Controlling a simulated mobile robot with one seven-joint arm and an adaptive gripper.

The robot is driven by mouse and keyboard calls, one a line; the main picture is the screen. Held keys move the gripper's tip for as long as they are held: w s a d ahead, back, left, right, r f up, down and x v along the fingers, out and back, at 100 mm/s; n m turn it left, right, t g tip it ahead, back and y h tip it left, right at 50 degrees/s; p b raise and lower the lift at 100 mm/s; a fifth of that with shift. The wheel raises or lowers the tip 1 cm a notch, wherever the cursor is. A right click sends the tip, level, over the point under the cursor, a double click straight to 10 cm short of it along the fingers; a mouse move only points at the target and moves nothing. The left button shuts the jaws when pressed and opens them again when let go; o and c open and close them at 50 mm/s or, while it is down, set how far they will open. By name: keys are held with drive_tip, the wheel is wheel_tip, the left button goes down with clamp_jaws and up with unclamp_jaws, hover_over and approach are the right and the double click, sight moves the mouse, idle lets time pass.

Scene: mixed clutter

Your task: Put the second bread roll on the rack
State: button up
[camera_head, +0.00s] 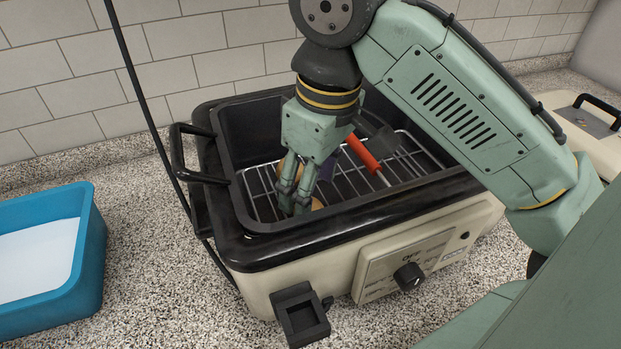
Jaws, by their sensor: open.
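The wire rack (262,197) lies inside the black-lined roaster (230,232) with a cream body. My gripper (296,209) points down into the left part of the roaster, its fingertips low at the rack. It is open. A tan, rounded thing, probably a bread roll (317,204), shows just right of the fingertips, mostly hidden by them. A second tan patch, maybe another roll, shows behind the fingers (281,170). I cannot tell whether the fingers touch either one.
The roaster's raised rim and left handle (194,178) stand close by. A blue bin (91,262) with a white inside stands at left.

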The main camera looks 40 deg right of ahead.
wheel_tip(320, 180, up, 8)
drive_tip(key=shift+s+b, duration=0.35)
drive_tip(key=shift+s, duration=0.1)
drive_tip(key=shift+d+f, duration=0.1)
drive_tip(key=shift+d, duration=0.05)
